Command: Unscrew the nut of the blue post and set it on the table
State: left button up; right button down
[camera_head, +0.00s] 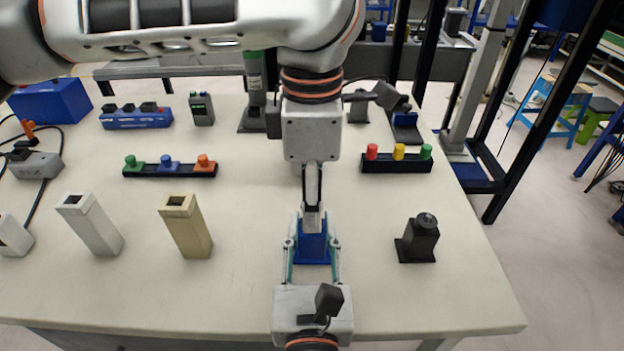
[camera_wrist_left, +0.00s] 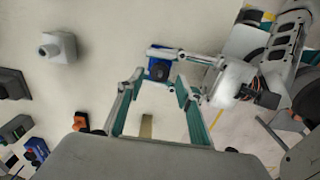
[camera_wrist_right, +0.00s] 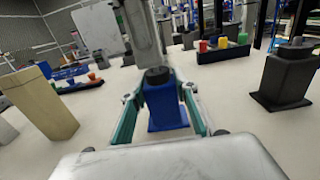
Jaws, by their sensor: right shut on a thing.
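The blue post (camera_head: 312,247) stands upright on the table (camera_head: 250,290) near the front. Its black nut (camera_wrist_right: 158,75) sits on top in the right wrist view. In the head view the nut is hidden behind my left gripper. My right gripper (camera_wrist_right: 160,98) comes from the front and is shut on the post's sides, below the nut. My left gripper (camera_head: 312,222) points down from above the post. In the left wrist view its fingers (camera_wrist_left: 159,80) are spread, with the post and nut (camera_wrist_left: 158,71) between and beyond the tips.
A black post (camera_head: 416,242) stands to the right. Beige (camera_head: 186,230) and pale grey (camera_head: 92,227) hollow posts stand to the left. Button strips (camera_head: 170,171) and (camera_head: 397,164) lie farther back. Bare table lies between the beige post and the blue post.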

pick_arm(q)
jog(key=shift+f, duration=1.45)
grip_shut()
jog(key=shift+n, duration=1.7)
jog(key=shift+o, duration=0.4)
grip_release()
jog(key=shift+r, duration=0.15)
jog(key=shift+r, duration=2.15)
pick_arm(e)
jog(key=c, duration=1.5)
grip_release()
